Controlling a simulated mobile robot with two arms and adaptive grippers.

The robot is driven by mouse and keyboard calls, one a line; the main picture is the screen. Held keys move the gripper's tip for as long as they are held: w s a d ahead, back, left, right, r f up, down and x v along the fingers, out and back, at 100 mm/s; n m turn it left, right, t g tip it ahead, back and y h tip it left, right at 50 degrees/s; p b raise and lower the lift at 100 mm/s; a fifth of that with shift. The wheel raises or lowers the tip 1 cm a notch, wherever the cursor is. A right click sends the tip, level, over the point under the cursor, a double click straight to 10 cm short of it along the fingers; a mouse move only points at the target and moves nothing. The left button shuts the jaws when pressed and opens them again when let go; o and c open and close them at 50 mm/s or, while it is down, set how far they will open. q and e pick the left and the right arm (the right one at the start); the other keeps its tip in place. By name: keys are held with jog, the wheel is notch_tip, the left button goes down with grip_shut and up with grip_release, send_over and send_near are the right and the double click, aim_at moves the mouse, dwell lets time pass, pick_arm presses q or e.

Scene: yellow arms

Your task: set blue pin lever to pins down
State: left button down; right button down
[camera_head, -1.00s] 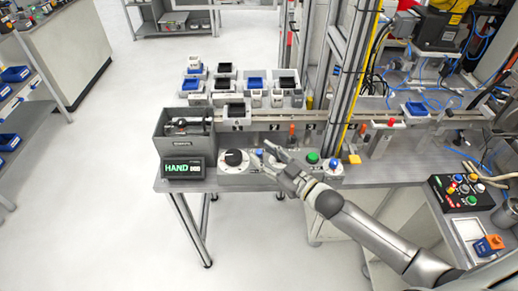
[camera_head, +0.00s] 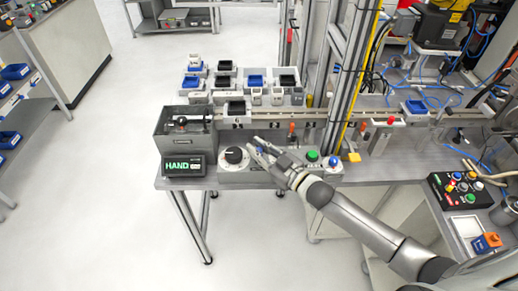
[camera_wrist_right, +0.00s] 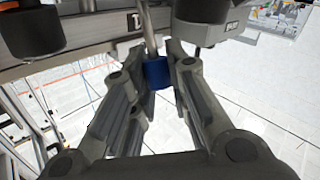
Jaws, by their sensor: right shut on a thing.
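The blue pin lever shows in the wrist view as a metal rod with a blue sleeve (camera_wrist_right: 156,73). The sleeve sits between the two fingers of my right gripper (camera_wrist_right: 158,80), which is shut on it. In the head view the right gripper (camera_head: 258,147) reaches in from the right to the grey control box (camera_head: 232,178) at the table's front edge. Only a small patch of blue shows between its fingers there, so the lever's angle is hard to tell. My left gripper is in neither current view.
A black knob (camera_head: 234,155) is just left of the gripper. A green button (camera_head: 312,155) and a blue button (camera_head: 333,161) are to its right. The HAND display (camera_head: 183,166) stands at the left. Small blue and black trays lie behind the rail.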

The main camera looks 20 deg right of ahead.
jog(key=shift+s+f+n+t+b, duration=0.3)
jog(key=shift+f+t+b, duration=0.1)
jog(key=shift+b, duration=0.65)
jog(key=shift+s+a+n+y+b, duration=0.15)
jog(key=shift+n+y+b, duration=0.2)
jog(key=shift+b, duration=0.3)
jog(key=shift+r, duration=0.2)
jog(key=c, duration=1.4)
grip_release()
jog(key=shift+o, duration=0.2)
jog(key=v, duration=1.2)
jog(key=shift+f, duration=0.2)
